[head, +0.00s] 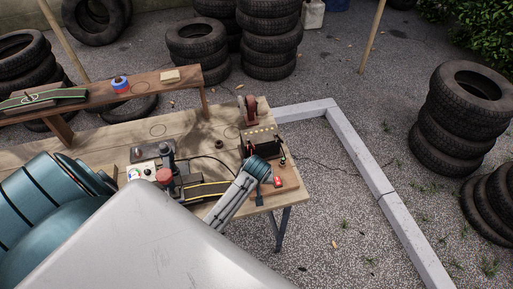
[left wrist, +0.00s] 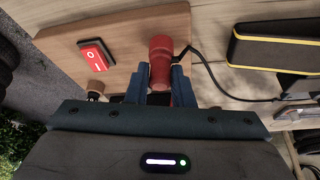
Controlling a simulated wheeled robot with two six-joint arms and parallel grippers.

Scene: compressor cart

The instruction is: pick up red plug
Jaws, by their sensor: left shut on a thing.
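The red plug (left wrist: 160,62) is between the two fingers of my left gripper (left wrist: 160,88) in the left wrist view. The fingers are shut on its sides, and a thin black cable runs off to the right. A wooden board (left wrist: 112,50) with a red rocker switch (left wrist: 95,54) lies below and beside it. In the head view my left gripper (head: 259,184) is low over the board's near left part, left of the switch (head: 277,182). The plug is hidden there. I cannot tell whether the plug is clear of the board. My right gripper is in neither view.
A dark box (head: 262,142) stands just behind the board on the wooden table (head: 215,125). A yellow-edged black item (head: 207,189) lies left of the gripper. A raised plank (head: 155,86) crosses the table's back. Tyre stacks (head: 270,35) stand beyond on the gravel.

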